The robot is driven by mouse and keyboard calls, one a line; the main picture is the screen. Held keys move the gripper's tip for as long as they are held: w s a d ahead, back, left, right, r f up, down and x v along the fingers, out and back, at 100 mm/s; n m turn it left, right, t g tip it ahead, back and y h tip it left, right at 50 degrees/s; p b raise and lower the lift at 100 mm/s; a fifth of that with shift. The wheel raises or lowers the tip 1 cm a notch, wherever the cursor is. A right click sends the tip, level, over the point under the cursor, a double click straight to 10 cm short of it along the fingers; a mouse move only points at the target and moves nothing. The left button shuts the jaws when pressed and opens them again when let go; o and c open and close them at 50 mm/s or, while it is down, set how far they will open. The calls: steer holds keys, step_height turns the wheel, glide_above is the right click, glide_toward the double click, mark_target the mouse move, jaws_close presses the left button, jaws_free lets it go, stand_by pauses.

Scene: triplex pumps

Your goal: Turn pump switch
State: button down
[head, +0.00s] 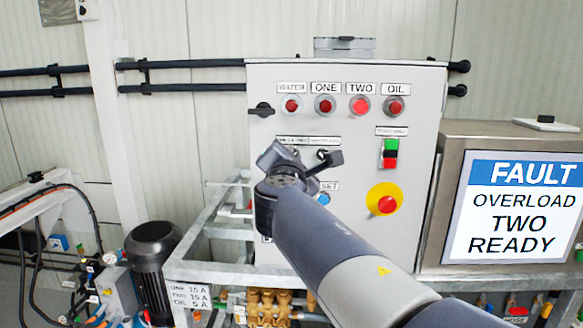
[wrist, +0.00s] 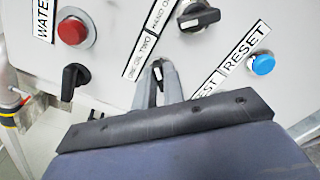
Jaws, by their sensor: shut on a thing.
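The grey control cabinet (head: 420,130) faces me with several labelled lamps and switches. In the head view my gripper (head: 283,160) reaches the cabinet front and hides the knob. A second black selector knob (wrist: 198,17) is up and to the right, under a HAND label; it also shows in the head view (head: 330,157).
A blue RESET button (wrist: 262,64) is right of my fingers. A black handle (wrist: 75,78) is left, below the WATER lamp (wrist: 72,30). A yellow-ringed red button (head: 386,204) is lower right. The screen (head: 519,208) reads FAULT OVERLOAD TWO READY.

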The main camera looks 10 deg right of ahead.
steer(key=c, duration=1.5)
jaws_free()
steer(key=shift+s, duration=0.1)
steer(key=b+v, duration=0.1)
steer(key=v, duration=0.9)
steer(key=shift+s+b, duration=0.3)
steer(key=shift+a, duration=0.1)
steer(key=w+d+n+p, duration=0.1)
steer(key=w+d+p, duration=0.2)
steer(key=w, duration=0.7)
steer(key=shift+w, duration=0.15)
